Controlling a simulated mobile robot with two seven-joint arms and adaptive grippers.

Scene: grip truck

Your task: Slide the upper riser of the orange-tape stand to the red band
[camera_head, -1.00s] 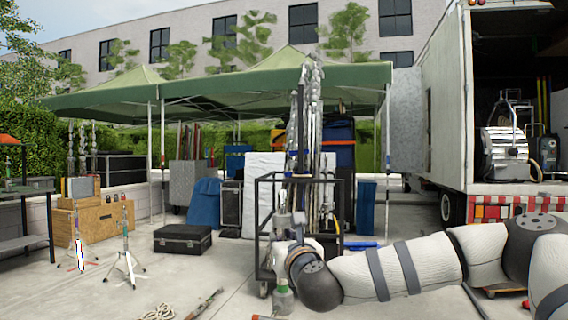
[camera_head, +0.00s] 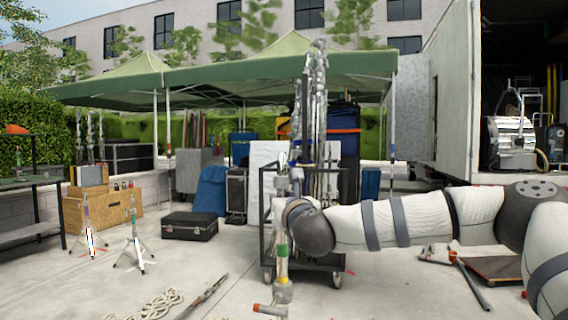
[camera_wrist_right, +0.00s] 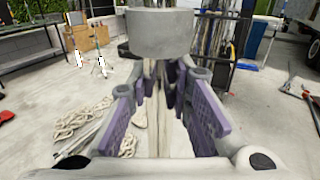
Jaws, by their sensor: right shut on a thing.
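The near stand (camera_head: 282,270) rises upright from the bottom of the head view, with a grey collar and an orange-ended handle (camera_head: 264,309) low on it. Green and yellowish-orange marks show on its tube above that collar. My right gripper (camera_head: 287,215) is shut on the stand's upper riser, above those marks; the wrist hides part of the tube. In the right wrist view, the purple-padded fingers of the gripper (camera_wrist_right: 162,105) flank the pale tube under a wide grey cylinder (camera_wrist_right: 160,34). I cannot make out the red band clearly. My left gripper is not in view.
A black cart (camera_head: 338,185) loaded with upright poles stands close behind the near stand. Two small tripod stands (camera_head: 136,245), a black case (camera_head: 189,225) and coiled rope (camera_head: 150,303) are at the left. Tools and a truck (camera_head: 450,100) are at the right.

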